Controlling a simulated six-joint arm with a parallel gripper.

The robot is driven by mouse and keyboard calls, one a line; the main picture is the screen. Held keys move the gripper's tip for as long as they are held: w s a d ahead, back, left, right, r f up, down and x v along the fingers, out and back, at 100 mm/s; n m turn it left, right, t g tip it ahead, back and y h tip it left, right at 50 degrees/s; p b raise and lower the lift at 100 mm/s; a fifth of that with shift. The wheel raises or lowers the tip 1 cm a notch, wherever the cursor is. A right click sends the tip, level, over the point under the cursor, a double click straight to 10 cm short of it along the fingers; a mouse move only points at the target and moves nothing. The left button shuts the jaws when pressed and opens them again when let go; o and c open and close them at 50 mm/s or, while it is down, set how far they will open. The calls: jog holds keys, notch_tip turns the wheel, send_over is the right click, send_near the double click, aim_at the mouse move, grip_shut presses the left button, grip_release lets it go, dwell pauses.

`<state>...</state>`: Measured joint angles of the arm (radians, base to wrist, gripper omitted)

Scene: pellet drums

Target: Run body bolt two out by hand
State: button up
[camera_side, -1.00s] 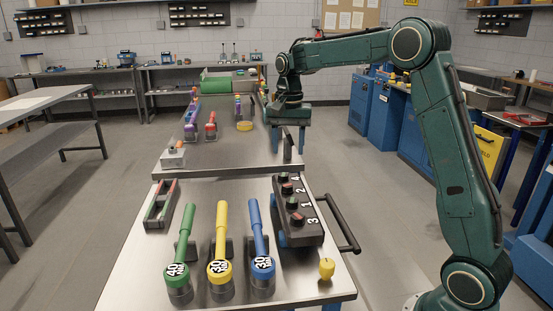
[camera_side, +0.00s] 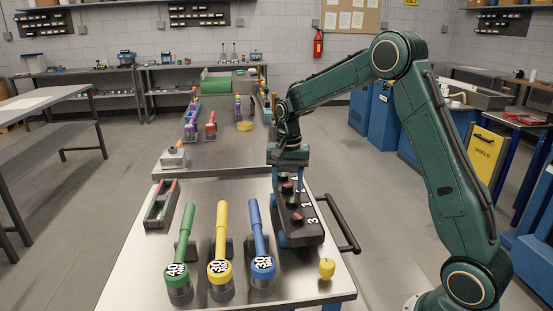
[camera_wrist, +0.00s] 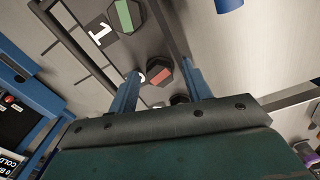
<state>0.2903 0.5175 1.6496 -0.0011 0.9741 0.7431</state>
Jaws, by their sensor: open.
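A dark block (camera_side: 308,233) on the near bench carries a row of hex-headed bolts numbered 4, 2, 1, 3 from far to near. My gripper (camera_side: 288,188) points down over the block's far half, jaws open. In the wrist view, the bolt with a red stripe (camera_wrist: 160,76), past number 1 in the row and so bolt two, lies between my blue fingers (camera_wrist: 162,78), apart from both. Its number is mostly hidden by a finger. Bolt one (camera_wrist: 127,15) has a green stripe. Another bolt (camera_wrist: 179,99) is partly hidden by my gripper. Fingertip height is unclear.
A small yellow knob (camera_side: 327,268) is at the near right. A slotted holder (camera_side: 161,203) sits at left.

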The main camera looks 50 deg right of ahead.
jog(key=c, duration=1)
jog(key=shift+n, duration=0.4)
jog(key=n, duration=0.3)
jog(key=shift+n, duration=0.3)
jog(key=n, duration=0.4)
jog(key=shift+n, duration=0.3)
jog(key=shift+o, duration=0.2)
jog(key=n, duration=0.4)
jog(key=shift+f, duration=0.1)
jog(key=shift+n, duration=2.2)
jog(key=shift+c, duration=0.2)
jog(key=shift+s+f, duration=0.1)
